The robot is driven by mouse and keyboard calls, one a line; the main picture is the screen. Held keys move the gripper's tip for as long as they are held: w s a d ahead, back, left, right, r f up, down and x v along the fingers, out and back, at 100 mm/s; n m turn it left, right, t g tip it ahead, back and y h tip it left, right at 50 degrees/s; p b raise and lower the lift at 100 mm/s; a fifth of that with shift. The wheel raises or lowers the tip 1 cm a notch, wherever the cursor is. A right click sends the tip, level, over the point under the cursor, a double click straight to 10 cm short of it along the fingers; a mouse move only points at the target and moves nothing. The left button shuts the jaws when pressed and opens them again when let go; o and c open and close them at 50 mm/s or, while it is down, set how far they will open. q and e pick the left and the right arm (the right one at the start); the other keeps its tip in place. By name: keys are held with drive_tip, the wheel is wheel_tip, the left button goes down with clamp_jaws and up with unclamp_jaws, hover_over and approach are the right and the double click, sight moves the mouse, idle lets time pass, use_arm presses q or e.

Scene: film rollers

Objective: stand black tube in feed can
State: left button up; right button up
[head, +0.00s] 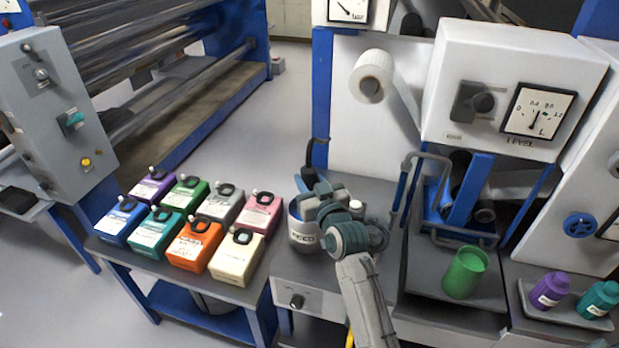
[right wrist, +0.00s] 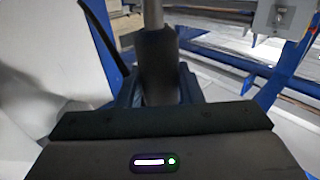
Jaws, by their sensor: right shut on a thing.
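The feed can (head: 301,238) is a grey can with a blue rim and a FEED label, on the grey bench in the middle of the head view. My right gripper (head: 318,200) is over the can's mouth and hides much of its opening. In the right wrist view it is shut on the black tube (right wrist: 158,68), a dark upright cylinder with a thinner grey part above it. In the head view my gripper and wrist mostly hide the tube, and I cannot tell how deep its lower end sits. My left gripper is not in view.
Several coloured jugs, such as the cream one (head: 236,254), stand on the table left of the can. A green cup (head: 465,272) stands in a dark tray at right. Purple (head: 549,290) and teal bottles stand farther right. A machine panel rises behind the can.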

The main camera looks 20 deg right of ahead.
drive_tip(key=shift+f+b, duration=1.85)
drive_tip(key=shift+f, duration=1.15)
drive_tip(key=o, duration=1.1)
drive_tip(key=shift+f, duration=0.1)
